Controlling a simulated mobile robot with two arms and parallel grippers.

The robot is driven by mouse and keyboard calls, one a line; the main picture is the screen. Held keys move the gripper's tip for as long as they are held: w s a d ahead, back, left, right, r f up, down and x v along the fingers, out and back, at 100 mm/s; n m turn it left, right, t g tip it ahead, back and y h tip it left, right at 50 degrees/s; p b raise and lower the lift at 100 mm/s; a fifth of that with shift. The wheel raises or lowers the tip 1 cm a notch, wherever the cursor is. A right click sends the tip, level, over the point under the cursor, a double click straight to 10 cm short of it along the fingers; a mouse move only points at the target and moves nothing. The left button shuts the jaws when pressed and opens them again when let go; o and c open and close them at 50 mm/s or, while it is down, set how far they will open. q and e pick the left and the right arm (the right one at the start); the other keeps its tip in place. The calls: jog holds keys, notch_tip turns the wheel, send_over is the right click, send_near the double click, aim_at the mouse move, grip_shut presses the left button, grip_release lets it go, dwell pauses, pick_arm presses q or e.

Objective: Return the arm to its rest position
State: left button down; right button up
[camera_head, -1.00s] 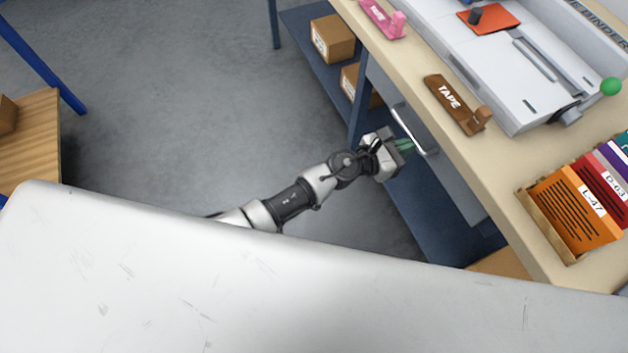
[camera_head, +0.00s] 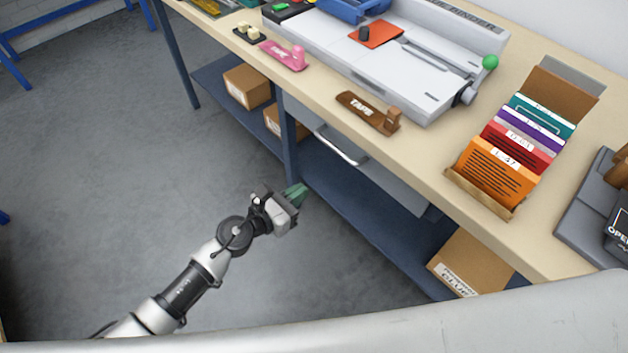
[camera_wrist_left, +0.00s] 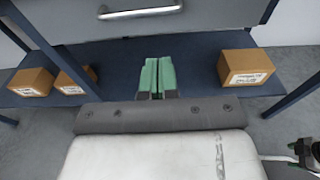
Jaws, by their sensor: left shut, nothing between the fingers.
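My left gripper (camera_head: 298,192) has green fingertips and is shut and empty. Its arm reaches in from the lower left of the head view, over the grey floor and in front of the workbench. The fingers are apart from the metal drawer handle (camera_head: 342,147) under the bench top. In the left wrist view the green fingers (camera_wrist_left: 157,78) lie side by side, with the drawer handle (camera_wrist_left: 140,12) above them in the picture.
The workbench (camera_head: 420,158) carries a tape dispenser (camera_head: 368,112), a pink dispenser (camera_head: 283,55), a binder machine (camera_head: 400,70) and a rack of coloured booklets (camera_head: 500,172). Cardboard boxes (camera_head: 247,87) sit on the blue lower shelf (camera_head: 350,195). The floor (camera_head: 120,190) left of the arm is clear.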

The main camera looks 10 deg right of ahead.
pick_arm(q)
jog(key=s+a+f+n+y+p, duration=0.2)
jog(key=s+a+f+n+y, duration=0.3)
jog(key=a+f+n, duration=0.6)
jog(key=s+a+f+n+y+p, duration=0.2)
jog(key=s+a+f+n+y, duration=0.4)
jog(key=f+n, duration=0.8)
jog(key=s+a+f+n+g+p, duration=0.1)
jog(key=s+a+f+n+g, duration=0.1)
jog(key=s+n, duration=0.4)
jog(key=s+a+f+n+g+y+p, duration=0.1)
jog(key=s+a+f+n+g, duration=0.2)
jog(key=s, duration=0.9)
jog(key=s+a+f+n+g+y+p, duration=0.1)
jog(key=s+a+f+n+g, duration=0.2)
jog(key=s+n, duration=0.7)
jog(key=shift+f+g, duration=0.5)
jog(key=shift+f, duration=0.1)
pick_arm(e)
notch_tip(320, 180, up, 7)
jog(key=shift+s, duration=0.4)
jog(key=shift+d, duration=0.1)
